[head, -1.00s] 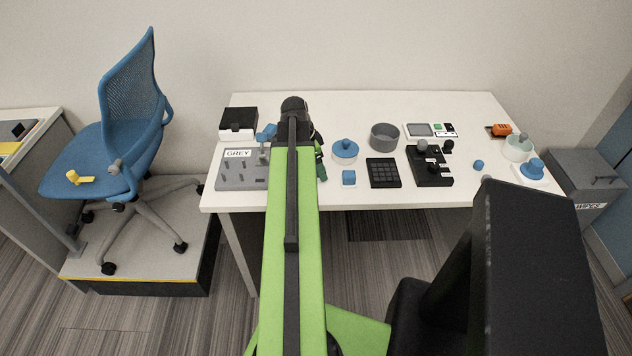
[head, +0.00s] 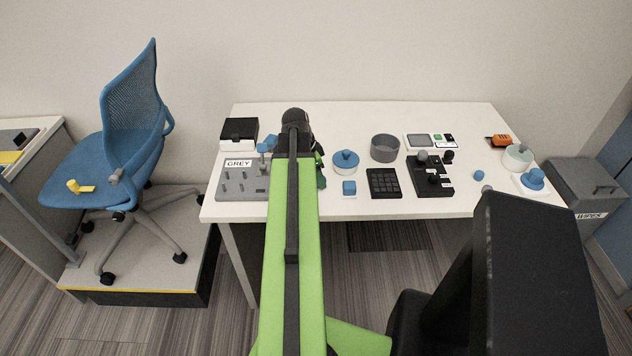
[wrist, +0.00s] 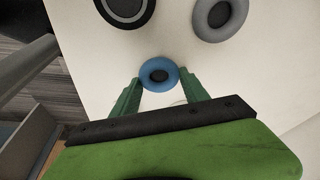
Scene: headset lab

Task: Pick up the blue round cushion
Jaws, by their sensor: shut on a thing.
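The blue round cushion (wrist: 158,74), a ring with a dark centre, sits between the fingertips of my gripper (wrist: 158,86) in the wrist view. My gripper's green fingers are shut on it from both sides. In the head view my own arm hides most of the gripper and I cannot make out the cushion there. A bit of green finger (head: 321,174) shows beside the arm, over the left part of the table. The height of the cushion above the table is hard to tell.
A grey cushion (wrist: 220,14) and a black round piece (wrist: 124,7) lie close by in the wrist view. On the table (head: 420,110) stand a grey board marked GREY (head: 240,184), a black box (head: 239,134), a grey bowl (head: 385,148) and a keypad (head: 383,183).

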